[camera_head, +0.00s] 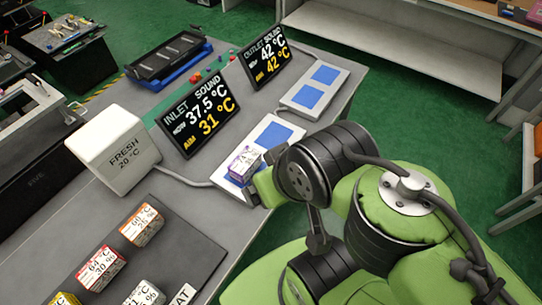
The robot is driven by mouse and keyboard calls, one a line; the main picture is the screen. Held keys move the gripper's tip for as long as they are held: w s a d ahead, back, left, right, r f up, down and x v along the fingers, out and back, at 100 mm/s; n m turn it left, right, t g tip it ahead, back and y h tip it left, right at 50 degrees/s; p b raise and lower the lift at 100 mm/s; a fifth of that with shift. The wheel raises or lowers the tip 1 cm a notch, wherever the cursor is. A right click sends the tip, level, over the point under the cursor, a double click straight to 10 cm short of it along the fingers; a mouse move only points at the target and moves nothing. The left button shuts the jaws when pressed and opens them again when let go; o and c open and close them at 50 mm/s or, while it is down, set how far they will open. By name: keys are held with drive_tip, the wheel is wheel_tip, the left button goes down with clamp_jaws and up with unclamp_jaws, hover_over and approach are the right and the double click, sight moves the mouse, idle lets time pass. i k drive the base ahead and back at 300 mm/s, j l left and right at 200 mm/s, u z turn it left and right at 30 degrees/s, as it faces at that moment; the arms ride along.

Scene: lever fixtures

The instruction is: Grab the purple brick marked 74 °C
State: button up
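The purple-edged white brick (243,165) sits on a blue square of the white plate in front of the inlet display. Its print is small and turned; it seems to start with 74, but I cannot read it surely. My gripper (264,181) is at the right side of this brick, at the end of my green and black arm. A green part of it is close beside the brick, and my wrist hides most of the fingers. I cannot tell whether they touch the brick or how far apart they are.
The inlet display (200,113) and outlet display (265,55) stand behind the plates. A second plate (315,88) has bare blue squares. A white FRESH 20 °C block (115,150) stands left. Orange (142,225), red (101,268) and other bricks lie on a dark mat (190,250).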

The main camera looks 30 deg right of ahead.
sight(247, 161)
drive_tip(key=z, duration=0.15)
drive_tip(key=l+u, duration=0.25)
drive_tip(key=u, duration=0.2)
drive_tip(key=l+u, duration=0.3)
drive_tip(key=u, duration=0.15)
drive_tip(key=l+u, duration=0.3)
drive_tip(key=u, duration=0.2)
drive_tip(key=l+u, duration=0.3)
drive_tip(key=u, duration=0.15)
drive_tip(key=k+l+u, duration=0.15)
drive_tip(key=u, duration=0.3)
drive_tip(key=k+l+u, duration=0.15)
drive_tip(key=u, duration=0.3)
drive_tip(key=l, duration=0.1)
